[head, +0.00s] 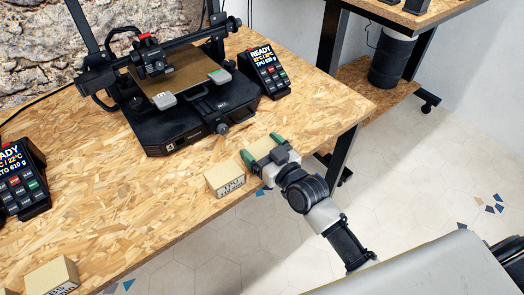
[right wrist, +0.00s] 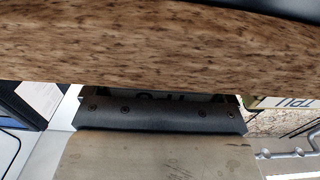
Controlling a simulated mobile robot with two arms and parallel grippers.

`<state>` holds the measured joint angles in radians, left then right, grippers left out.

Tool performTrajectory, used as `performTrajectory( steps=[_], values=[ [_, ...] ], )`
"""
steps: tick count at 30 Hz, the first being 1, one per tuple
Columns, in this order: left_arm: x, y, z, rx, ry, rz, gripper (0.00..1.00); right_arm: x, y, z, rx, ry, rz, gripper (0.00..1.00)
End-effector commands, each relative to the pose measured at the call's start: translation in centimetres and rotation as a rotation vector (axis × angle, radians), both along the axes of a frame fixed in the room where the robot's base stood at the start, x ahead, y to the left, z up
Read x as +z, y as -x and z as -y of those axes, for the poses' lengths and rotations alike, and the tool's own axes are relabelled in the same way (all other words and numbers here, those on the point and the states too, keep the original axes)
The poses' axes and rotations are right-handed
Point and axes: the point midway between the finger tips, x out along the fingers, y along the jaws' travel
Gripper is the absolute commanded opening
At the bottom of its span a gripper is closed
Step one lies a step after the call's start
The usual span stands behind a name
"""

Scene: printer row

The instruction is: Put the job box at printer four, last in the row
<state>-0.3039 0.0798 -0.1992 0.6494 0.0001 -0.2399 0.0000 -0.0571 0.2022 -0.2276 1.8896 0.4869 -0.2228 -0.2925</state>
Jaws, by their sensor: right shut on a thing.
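My right gripper (head: 263,150) reaches in over the front edge of the wooden table, its green fingertips either side of a small tan box (head: 262,147). It is shut on this box, whose label side is mostly hidden by the gripper. Dark lettering shows partly behind the gripper's plate in the right wrist view. I cannot tell whether the box touches the table. Beside it on the left is another tan box (head: 225,179) labelled TPU; a TPU label also shows in the right wrist view (right wrist: 294,103). My left gripper is not in view.
A black printer (head: 190,120) stands behind the boxes; its panel (head: 264,70) reads READY and TPU. Another panel (head: 22,180) stands at left. A box labelled ABS (head: 52,277) is at lower left. A second table (head: 430,12) stands at upper right, across a gap.

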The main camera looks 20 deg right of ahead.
Motion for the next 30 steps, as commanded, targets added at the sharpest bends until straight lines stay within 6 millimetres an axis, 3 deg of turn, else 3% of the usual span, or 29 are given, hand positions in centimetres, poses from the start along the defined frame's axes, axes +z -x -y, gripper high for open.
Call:
performTrajectory(
  steps=[14, 15, 17, 26, 30],
  values=[
    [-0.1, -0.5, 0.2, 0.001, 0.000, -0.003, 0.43, -0.8, 0.0, 0.0, 0.000, 0.000, 0.002, 0.58],
    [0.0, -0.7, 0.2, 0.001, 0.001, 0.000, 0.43, -0.8, 0.1, 0.0, 0.000, 0.000, 0.001, 0.91],
    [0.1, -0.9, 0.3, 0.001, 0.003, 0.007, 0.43, -0.8, 0.1, 0.0, 0.000, 0.000, 0.000, 1.00],
    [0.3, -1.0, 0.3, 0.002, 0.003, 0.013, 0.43, -0.5, 0.1, 0.0, 0.000, 0.000, 0.001, 1.00],
    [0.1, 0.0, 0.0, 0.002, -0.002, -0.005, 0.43, -0.7, 1.8, 0.7, -0.001, 0.002, -0.003, 1.00]
  ],
)
